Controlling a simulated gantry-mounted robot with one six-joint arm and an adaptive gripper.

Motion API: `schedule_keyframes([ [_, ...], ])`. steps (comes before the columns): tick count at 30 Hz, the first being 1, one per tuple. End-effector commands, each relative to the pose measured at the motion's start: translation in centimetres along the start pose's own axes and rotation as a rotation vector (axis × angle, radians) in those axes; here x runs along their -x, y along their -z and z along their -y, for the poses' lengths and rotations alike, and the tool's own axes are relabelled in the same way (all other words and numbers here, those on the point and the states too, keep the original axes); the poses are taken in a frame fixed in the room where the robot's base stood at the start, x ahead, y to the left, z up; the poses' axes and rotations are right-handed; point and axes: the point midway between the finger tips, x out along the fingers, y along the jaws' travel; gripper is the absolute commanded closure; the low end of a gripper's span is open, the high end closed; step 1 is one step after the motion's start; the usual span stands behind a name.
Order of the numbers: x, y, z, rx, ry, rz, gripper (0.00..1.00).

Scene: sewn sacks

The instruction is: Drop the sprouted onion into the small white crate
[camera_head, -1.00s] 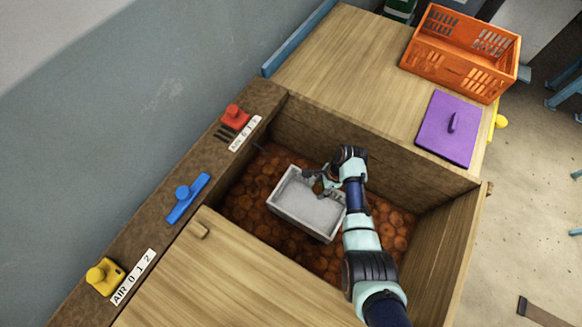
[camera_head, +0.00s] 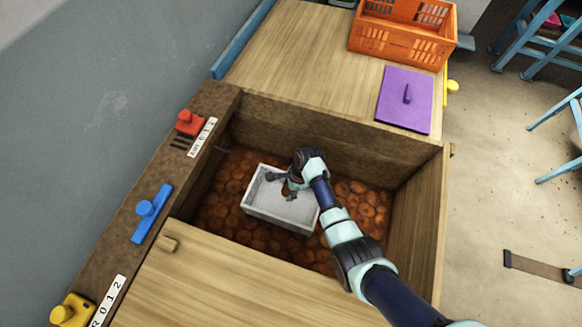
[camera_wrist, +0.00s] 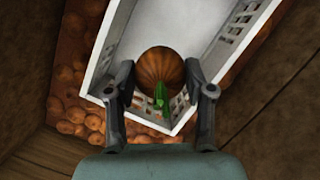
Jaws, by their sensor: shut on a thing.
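The sprouted onion (camera_wrist: 160,72) is brown with a green sprout and shows between my gripper's fingers in the wrist view. My gripper (camera_wrist: 161,92) is shut on it. The small white crate (camera_wrist: 104,62) is below the onion in that view, with its inside showing past it. In the head view the small white crate (camera_head: 265,219) sits in the wooden bin, and my gripper (camera_head: 285,186) is over its inside. The onion is mostly hidden by the gripper there. I cannot tell its exact height above the crate floor.
Several onions (camera_head: 222,215) cover the bin floor around the crate. Wooden bin walls (camera_head: 415,220) surround it. Blue, red and yellow knobs line the left edge.

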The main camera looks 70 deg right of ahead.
Motion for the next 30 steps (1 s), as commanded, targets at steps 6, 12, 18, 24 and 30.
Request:
schedule_keyframes([
  [6, -1.5, 0.4, 0.0, 0.001, 0.001, 0.0, 0.82],
  [12, -1.3, 0.3, 0.0, 0.001, 0.001, 0.0, 0.42],
  [18, -1.3, 0.3, 0.0, 0.001, 0.0, 0.0, 0.18],
  [24, -1.3, 0.4, 0.0, 0.001, 0.0, 0.0, 0.18],
  [30, 0.4, 0.4, 0.1, 0.001, 0.003, 0.0, 0.18],
])
